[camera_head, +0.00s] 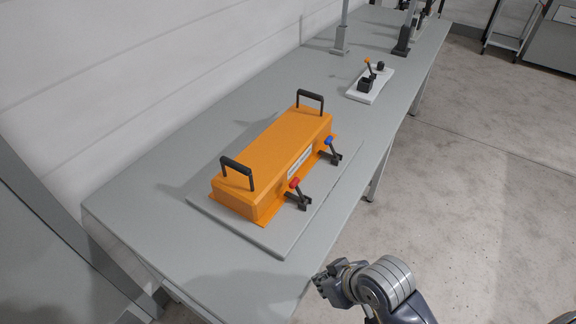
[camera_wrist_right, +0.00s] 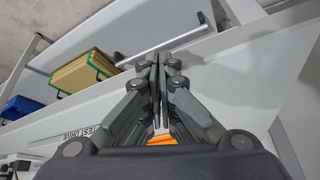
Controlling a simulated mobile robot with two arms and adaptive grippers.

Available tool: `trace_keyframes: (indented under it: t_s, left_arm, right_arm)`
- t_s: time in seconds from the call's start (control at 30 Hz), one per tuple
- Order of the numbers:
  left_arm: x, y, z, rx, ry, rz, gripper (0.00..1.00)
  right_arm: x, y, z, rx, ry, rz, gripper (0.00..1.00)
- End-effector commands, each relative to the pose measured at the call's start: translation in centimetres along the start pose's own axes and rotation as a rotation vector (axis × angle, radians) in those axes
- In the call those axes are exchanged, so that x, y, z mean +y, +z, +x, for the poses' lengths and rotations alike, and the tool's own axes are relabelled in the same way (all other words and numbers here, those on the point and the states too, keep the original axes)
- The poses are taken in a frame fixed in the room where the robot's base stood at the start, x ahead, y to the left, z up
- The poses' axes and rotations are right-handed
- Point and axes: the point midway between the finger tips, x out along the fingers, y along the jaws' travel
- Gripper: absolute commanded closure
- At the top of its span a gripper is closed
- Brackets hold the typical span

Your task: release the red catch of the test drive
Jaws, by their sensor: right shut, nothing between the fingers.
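The test drive is an orange box (camera_head: 270,158) with two black handles, lying on a grey plate (camera_head: 298,222) on the bench. The red catch (camera_head: 296,186) is a red-tipped lever on a black base at the near end of the box's right side. A blue-tipped catch (camera_head: 329,145) stands further along the same side. My right gripper (camera_head: 320,284) is near the bench's front edge, below and apart from the red catch. In the right wrist view its fingers (camera_wrist_right: 160,62) are together and empty. A bit of orange shows behind them. My left gripper is not in view.
The grey bench (camera_head: 150,205) runs back along a white wall. Behind the box stands a white plate (camera_head: 371,88) with an orange-tipped lever, then upright posts (camera_head: 341,35). The wrist view shows a green-edged crate (camera_wrist_right: 82,75) and a blue bin (camera_wrist_right: 18,107).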

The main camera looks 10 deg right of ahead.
Motion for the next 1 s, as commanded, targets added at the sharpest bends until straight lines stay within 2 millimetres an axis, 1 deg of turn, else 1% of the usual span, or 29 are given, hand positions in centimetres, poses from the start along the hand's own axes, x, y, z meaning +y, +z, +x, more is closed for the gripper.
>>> trace_keyframes:
  t_s: [0.03, 0.17, 0.33, 0.43, 0.53, 0.63, 0.73, 0.87, 1.0]
  left_arm:
    - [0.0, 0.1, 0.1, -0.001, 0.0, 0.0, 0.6]
    - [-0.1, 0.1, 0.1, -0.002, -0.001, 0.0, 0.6]
    - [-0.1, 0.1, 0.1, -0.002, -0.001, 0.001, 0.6]
    - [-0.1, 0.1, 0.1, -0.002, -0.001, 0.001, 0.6]
    - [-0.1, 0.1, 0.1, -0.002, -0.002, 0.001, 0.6]
    - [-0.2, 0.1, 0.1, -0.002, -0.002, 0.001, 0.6]
    - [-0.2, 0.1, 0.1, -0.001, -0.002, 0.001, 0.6]
    - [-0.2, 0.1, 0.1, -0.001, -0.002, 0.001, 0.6]
    - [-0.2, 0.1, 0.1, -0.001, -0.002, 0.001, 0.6]
  right_arm:
    - [-0.3, -1.3, 0.2, 0.02, -0.017, -0.032, 1.0]
    - [-1.3, -4.5, 0.6, 0.068, -0.068, -0.109, 1.0]
    - [-2.5, -9.2, 0.8, 0.123, -0.136, -0.234, 1.0]
    - [-2.7, -11.9, 0.7, 0.142, -0.172, -0.312, 1.0]
    - [-2.3, -14.3, 0.4, 0.148, -0.195, -0.376, 1.0]
    - [-1.4, -16.6, -0.1, 0.145, -0.208, -0.423, 1.0]
    - [0.2, -18.7, -0.9, 0.135, -0.209, -0.45, 1.0]
    - [3.1, -21.4, -2.4, 0.123, -0.199, -0.454, 1.0]
    - [6.1, -23.9, -4.4, 0.119, -0.185, -0.428, 1.0]
